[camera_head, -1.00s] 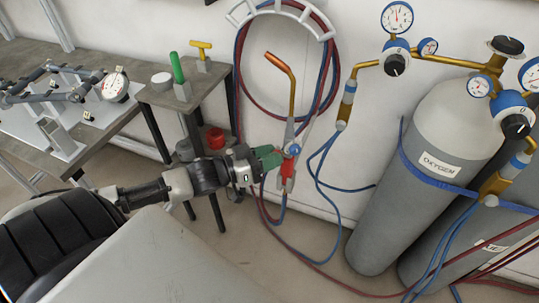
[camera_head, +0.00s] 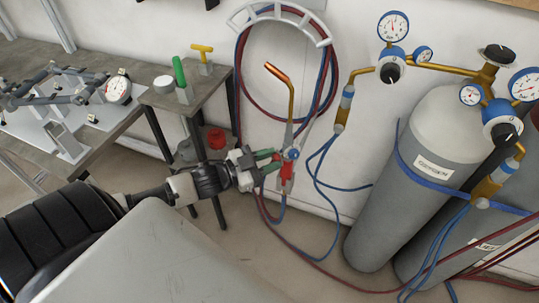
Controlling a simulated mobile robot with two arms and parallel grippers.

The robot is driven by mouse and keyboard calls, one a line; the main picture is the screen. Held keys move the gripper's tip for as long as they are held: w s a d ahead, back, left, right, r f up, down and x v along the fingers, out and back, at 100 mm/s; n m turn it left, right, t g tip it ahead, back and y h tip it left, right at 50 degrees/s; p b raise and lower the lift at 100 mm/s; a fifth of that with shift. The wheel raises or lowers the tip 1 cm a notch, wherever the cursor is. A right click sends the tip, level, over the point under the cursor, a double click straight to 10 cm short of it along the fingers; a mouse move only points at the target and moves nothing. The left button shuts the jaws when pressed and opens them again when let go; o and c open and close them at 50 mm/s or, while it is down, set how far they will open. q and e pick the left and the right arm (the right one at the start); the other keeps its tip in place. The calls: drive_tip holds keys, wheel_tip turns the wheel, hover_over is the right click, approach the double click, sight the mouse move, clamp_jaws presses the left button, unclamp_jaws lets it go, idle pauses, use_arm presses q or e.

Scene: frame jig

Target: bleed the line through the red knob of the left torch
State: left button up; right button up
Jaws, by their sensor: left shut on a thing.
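A torch with a bent copper tip (camera_head: 282,84) stands upright by the wall. It has a blue knob (camera_head: 293,153) on its right side, and below that a red part (camera_head: 287,176) joins the hoses. A bit of the red knob (camera_head: 279,157) shows on the torch's left side, between green fingertips. My left gripper (camera_head: 276,160) reaches in from the left and is shut on this red knob; its fingers hide most of it. My right gripper is not in view.
Grey cylinders (camera_head: 428,190), one labelled OXYGEN, stand at the right with regulators and gauges. Red and blue hoses loop on a wall hanger (camera_head: 281,11) and trail over the floor. A small stand (camera_head: 200,90) holds a green and a yellow-handled tool; a jig table (camera_head: 105,137) is at left.

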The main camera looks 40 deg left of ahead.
use_arm(q)
drive_tip(key=m+p, duration=0.1)
drive_tip(key=m, duration=0.2)
drive_tip(key=shift+r+m, duration=0.1)
drive_tip(key=shift+m, duration=0.3)
drive_tip(key=m, duration=0.3)
drive_tip(key=shift+m, duration=0.3)
drive_tip(key=m, duration=0.3)
drive_tip(key=shift+f+m, duration=0.2)
drive_tip(key=shift+m, duration=1.7)
drive_tip(key=o, duration=0.9)
drive_tip(key=shift+s, duration=0.15)
